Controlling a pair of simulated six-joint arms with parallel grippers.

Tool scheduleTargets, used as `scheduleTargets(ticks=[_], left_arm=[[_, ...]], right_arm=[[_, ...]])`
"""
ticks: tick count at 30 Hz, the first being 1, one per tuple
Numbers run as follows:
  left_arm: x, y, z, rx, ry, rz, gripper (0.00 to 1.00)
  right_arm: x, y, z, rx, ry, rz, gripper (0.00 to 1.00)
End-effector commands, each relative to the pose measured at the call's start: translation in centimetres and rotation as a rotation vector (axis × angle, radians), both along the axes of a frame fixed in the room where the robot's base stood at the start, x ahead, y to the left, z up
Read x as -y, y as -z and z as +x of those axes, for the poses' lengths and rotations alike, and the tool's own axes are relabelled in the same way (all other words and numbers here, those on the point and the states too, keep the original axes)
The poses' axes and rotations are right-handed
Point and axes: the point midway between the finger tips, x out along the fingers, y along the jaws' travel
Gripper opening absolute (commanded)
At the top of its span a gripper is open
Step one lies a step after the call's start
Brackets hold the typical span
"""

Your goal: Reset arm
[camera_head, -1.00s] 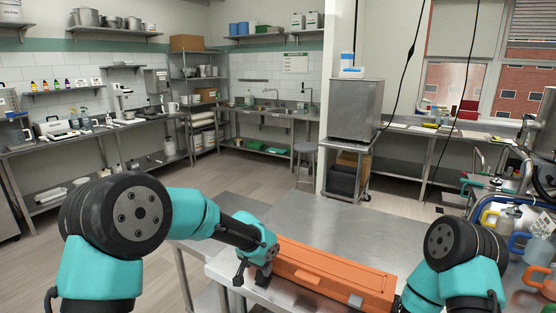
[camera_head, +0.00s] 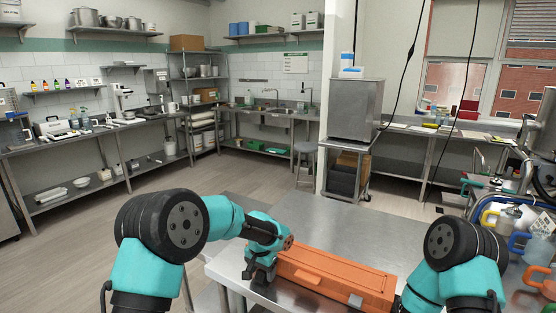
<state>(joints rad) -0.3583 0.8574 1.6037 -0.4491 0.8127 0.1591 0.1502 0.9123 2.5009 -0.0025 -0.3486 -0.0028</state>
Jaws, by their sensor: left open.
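My left arm comes in from the lower left and bends over the left end of the steel table. My left gripper (camera_head: 258,275) is open at the left end of an orange case (camera_head: 335,275), pointing down. I cannot tell whether its fingers touch the case. The orange case lies closed on the table, with a handle and a latch on its near side. My right arm stands at the lower right, to the right of the case. Its gripper is out of the picture.
The steel table (camera_head: 345,222) is clear behind the orange case. Jugs with yellow, blue and orange handles stand at the right edge, including a blue-handled jug (camera_head: 520,245). A steel cabinet (camera_head: 356,108) and a stool (camera_head: 305,150) stand farther back.

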Motion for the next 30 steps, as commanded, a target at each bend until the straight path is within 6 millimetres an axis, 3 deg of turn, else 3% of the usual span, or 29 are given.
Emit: scheduleTargets(ticks=[10,30], left_arm=[[0.1,-1.5,0.1,-0.04,0.0,0.022,0.64],[0.1,-1.6,0.1,-0.039,0.001,0.022,0.64]], right_arm=[[0.0,0.0,0.0,0.0,0.0,0.0,0.43],[0.0,0.0,0.0,0.0,0.0,0.0,0.43]])
